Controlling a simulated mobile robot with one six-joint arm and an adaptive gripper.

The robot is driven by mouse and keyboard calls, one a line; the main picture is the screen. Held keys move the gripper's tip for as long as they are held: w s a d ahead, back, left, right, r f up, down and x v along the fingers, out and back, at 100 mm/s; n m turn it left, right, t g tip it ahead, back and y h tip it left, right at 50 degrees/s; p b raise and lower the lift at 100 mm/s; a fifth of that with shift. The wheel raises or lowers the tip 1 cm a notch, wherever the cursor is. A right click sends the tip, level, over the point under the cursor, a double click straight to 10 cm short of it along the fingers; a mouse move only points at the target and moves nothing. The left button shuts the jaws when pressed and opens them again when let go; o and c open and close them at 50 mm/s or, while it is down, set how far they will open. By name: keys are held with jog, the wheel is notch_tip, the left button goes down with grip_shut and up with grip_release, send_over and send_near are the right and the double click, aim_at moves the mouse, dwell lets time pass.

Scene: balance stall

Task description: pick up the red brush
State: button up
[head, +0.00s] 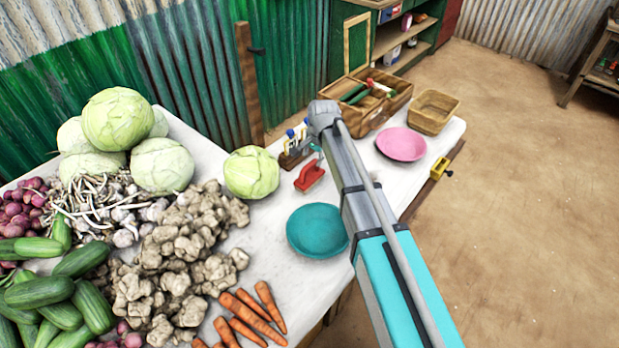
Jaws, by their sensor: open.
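A small red object (309,177) stands on the white table between the cabbage and my arm. It has a thin teal-grey upright part at its top right. It may be the red brush, but its bristles cannot be made out. A small red piece (369,83) also shows in the wooden box at the back; its shape is too small to tell. My grey and turquoise arm reaches up from the lower right across the table, right of the red object. My gripper cannot be seen; the arm's far end is a grey joint.
A teal plate (316,231) lies in front of the red object, and a pink plate (401,144) lies right of my arm. The open wooden box (378,118) and a tan basket (433,112) stand behind. Vegetables crowd the left. A yellow clamp (440,168) grips the right edge.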

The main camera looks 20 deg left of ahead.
aim_at(310, 164)
jog(key=shift+w+a+f+b, duration=0.1)
jog(key=shift+a+f+b, duration=0.1)
jog(key=shift+f+b, duration=0.65)
jog(key=shift+w+a+f+b, duration=0.1)
jog(key=shift+a+f+b, duration=0.05)
jog(key=shift+f+b, duration=0.6)
jog(key=shift+a+f+b, duration=0.2)
jog(key=shift+f+b, duration=0.55)
jog(key=shift+f, duration=0.15)
grip_shut()
